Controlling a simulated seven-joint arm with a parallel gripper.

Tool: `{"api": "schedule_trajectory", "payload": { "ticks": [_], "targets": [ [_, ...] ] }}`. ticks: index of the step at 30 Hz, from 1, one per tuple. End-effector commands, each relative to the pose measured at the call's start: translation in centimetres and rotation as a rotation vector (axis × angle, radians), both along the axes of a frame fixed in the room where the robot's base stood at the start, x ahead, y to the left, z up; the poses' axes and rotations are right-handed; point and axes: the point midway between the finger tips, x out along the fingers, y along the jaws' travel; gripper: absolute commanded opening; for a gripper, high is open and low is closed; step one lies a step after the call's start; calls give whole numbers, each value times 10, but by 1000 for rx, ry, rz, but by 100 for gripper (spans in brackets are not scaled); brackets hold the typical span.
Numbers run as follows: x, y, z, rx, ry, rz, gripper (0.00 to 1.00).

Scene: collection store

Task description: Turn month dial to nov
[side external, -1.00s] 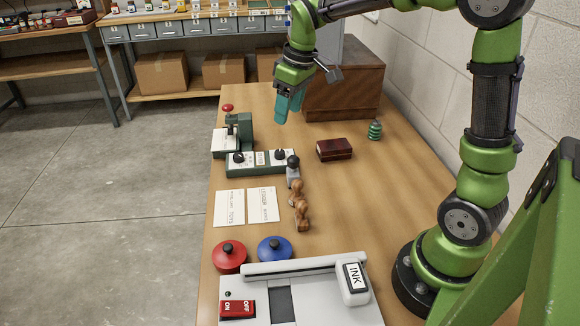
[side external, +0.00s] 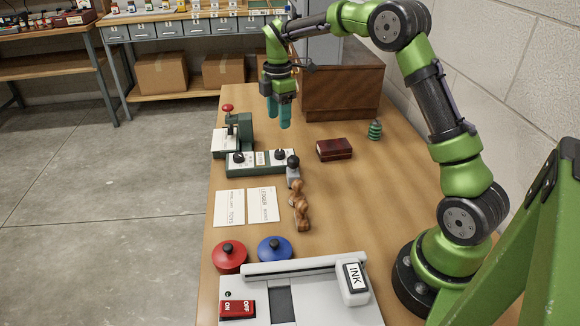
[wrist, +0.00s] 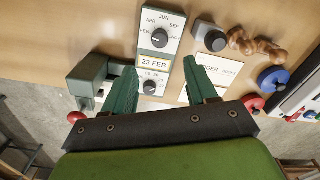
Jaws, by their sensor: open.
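The date stamp block (side external: 260,163) is a green base with white plates and two black knobs. Its month dial (side external: 280,155) is the right knob in the side view. In the wrist view the month dial (wrist: 160,38) is the upper knob, ringed by month labels including APR, JUN and FEB. The window (wrist: 154,63) below it reads 23 FEB. The day dial (wrist: 151,86) is the lower knob, partly framed by my fingers. My gripper (side external: 278,125) is open and empty, pointing down above and behind the block, touching nothing. It also shows in the wrist view (wrist: 162,64).
A green press (side external: 240,130) stands close behind the block. A dark red box (side external: 334,149) is to the right. Two cards (side external: 246,206) lie in front.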

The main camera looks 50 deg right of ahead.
Motion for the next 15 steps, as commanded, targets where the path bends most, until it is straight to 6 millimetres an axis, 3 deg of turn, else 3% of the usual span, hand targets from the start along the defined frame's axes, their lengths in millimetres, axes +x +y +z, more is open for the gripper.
{"api": "schedule_trajectory", "payload": {
  "ticks": [9, 15],
  "targets": [
    [-1, 0, -70, 0, 3, -1, 57],
    [0, 0, -98, 1, 2, -1, 57]
  ]
}}
